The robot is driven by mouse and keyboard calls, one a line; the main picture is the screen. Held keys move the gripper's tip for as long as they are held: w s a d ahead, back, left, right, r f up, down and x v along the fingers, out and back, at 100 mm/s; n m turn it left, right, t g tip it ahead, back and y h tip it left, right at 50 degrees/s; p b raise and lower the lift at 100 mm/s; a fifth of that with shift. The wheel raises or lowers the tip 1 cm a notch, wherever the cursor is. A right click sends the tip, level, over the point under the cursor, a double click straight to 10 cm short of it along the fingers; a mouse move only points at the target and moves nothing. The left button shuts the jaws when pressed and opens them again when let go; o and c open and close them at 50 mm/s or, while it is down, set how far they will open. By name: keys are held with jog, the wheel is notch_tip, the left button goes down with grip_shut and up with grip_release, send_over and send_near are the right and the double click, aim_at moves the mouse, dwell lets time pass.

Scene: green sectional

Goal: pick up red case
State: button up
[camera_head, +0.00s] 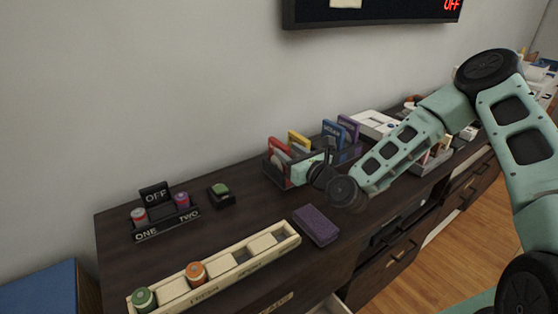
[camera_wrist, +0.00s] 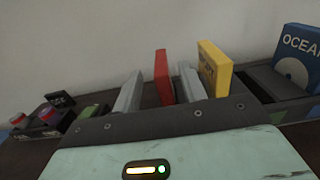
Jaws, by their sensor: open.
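The red case (camera_head: 278,146) stands upright in the left part of a dark rack (camera_head: 272,172) on the dresser in the head view. In the wrist view the red case (camera_wrist: 162,78) shows as a narrow upright slab. My gripper (camera_wrist: 160,70) is open, with one grey finger to the left of the red case and one to the right. Gaps show between the case and both fingers. My gripper (camera_head: 300,160) is at the rack in the head view, partly covering its front. The lower part of the red case is hidden in the wrist view.
A yellow case (camera_wrist: 213,68) stands just right of my right finger. A blue case (camera_head: 333,134) and a purple case (camera_head: 348,128) stand farther right. A purple block (camera_head: 316,225), a cream tray (camera_head: 285,238) and a small OFF stand (camera_head: 155,193) are on the dresser.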

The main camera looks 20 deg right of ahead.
aim_at(279, 143)
jog(key=x, duration=0.5)
jog(key=shift+w+p, duration=0.3)
grip_shut()
